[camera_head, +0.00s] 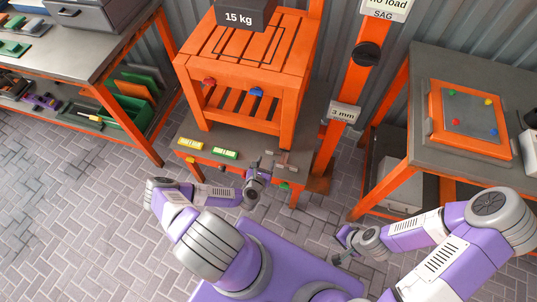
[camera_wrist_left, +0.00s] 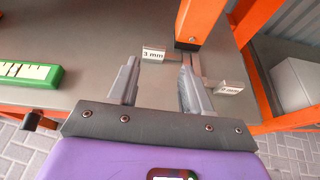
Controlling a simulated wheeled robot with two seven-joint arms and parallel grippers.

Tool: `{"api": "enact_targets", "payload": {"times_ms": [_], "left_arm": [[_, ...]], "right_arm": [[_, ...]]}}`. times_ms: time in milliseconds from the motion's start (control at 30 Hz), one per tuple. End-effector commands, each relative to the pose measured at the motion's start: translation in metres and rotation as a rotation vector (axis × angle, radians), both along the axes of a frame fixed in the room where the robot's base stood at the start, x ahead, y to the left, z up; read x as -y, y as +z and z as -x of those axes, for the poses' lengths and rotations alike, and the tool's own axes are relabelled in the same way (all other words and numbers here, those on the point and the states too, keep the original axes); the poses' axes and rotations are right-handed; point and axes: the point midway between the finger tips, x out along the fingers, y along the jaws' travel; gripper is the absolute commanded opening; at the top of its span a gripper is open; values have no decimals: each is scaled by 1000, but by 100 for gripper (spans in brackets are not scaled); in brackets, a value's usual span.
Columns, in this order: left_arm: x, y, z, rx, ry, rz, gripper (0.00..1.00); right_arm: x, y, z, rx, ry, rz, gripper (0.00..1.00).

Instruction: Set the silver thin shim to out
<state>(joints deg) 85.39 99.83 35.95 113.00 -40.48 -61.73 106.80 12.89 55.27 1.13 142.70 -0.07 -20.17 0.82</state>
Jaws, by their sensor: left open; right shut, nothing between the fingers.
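Two flat silver strips with white tags lie at the foot of an orange leg, where they also show in the head view (camera_head: 281,165). One tag (camera_wrist_left: 153,54) reads 3 mm; the other (camera_wrist_left: 230,87) is too blurred to read surely. I cannot tell for certain which strip is the thin shim. My left gripper (camera_head: 262,170) is open over the grey bench top. In the left wrist view its fingers (camera_wrist_left: 158,76) point toward the strips, with the 3 mm tag just beyond and between the tips. My right gripper (camera_head: 340,248) is shut and empty, low at right.
The orange slatted stand (camera_head: 250,45) carries a dark 15 kg weight (camera_head: 242,16). Yellow (camera_head: 190,144) and green (camera_head: 225,154) level-like blocks lie on the bench front. An orange post (camera_head: 350,85) has a 3 mm sign (camera_head: 344,112). A grey table (camera_head: 430,75) stands right.

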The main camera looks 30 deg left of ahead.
Motion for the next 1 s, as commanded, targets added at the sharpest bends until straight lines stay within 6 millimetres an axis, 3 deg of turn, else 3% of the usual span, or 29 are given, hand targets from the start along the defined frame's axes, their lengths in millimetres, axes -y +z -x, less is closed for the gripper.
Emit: {"api": "enact_targets", "payload": {"times_ms": [167, 533, 900, 1000], "left_arm": [[-11, -7, -11, 16, 40, 20, 49], [-21, -28, -60, 14, 34, 19, 49], [-23, -30, -67, 12, 34, 20, 49], [-23, -30, -66, 12, 34, 19, 37]], "right_arm": [[0, -5, 0, 1, 0, 0, 0], [0, -18, 0, 0, 0, 0, 0], [0, -19, 0, 0, 0, 0, 0], [0, -19, 0, 0, 0, 0, 0]]}}
